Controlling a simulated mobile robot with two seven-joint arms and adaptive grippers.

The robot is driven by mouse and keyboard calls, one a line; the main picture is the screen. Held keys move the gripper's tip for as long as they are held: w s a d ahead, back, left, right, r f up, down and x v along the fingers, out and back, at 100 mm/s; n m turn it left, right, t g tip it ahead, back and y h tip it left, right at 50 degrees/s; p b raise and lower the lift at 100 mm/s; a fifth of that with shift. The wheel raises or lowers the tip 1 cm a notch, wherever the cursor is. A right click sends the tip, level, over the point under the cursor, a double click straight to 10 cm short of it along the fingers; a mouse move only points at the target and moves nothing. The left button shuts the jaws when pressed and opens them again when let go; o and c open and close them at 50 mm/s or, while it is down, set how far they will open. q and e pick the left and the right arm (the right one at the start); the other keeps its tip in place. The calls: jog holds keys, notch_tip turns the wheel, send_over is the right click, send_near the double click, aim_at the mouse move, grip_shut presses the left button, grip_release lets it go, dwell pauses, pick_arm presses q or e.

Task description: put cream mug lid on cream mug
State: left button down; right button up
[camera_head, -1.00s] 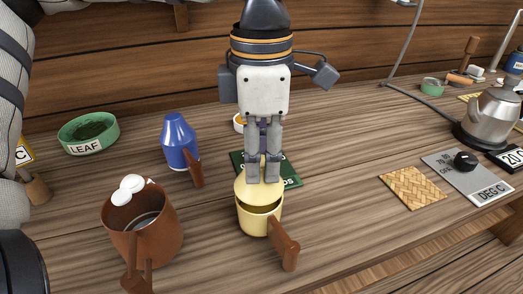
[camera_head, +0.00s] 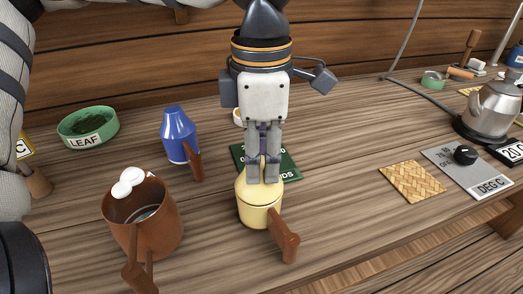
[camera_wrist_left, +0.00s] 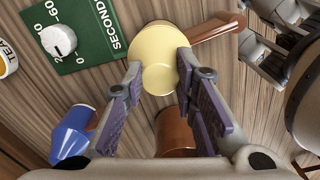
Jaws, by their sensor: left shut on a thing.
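The cream mug (camera_head: 257,218) stands upright on the wooden table with its brown handle (camera_head: 285,242) toward the front right. The cream mug lid (camera_head: 245,191) lies over the mug's mouth and looks nearly level, with no dark gap showing at the front. My left gripper (camera_head: 263,181) points down from above and is shut on the lid. In the left wrist view the lid (camera_wrist_left: 152,45) sits between the fingertips and hides the mug's mouth. Grey and white parts of mine show at the upper right there; I cannot tell whether my right gripper (camera_wrist_left: 268,52) is open.
A brown pitcher (camera_head: 158,232) with white round pieces stands at left front. A blue bottle (camera_head: 178,137) and a green leaf bowl (camera_head: 72,130) are behind it. A green timer panel (camera_head: 287,168) lies behind the mug. A woven mat (camera_head: 412,182) and kettle (camera_head: 488,112) are right.

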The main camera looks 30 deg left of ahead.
pick_arm(q)
jog(key=shift+f, duration=0.3)
jog(key=c, duration=1.2)
grip_release()
jog(key=shift+r, duration=0.1)
notch_tip(320, 180, up, 12)
jog(key=shift+f, duration=0.1)
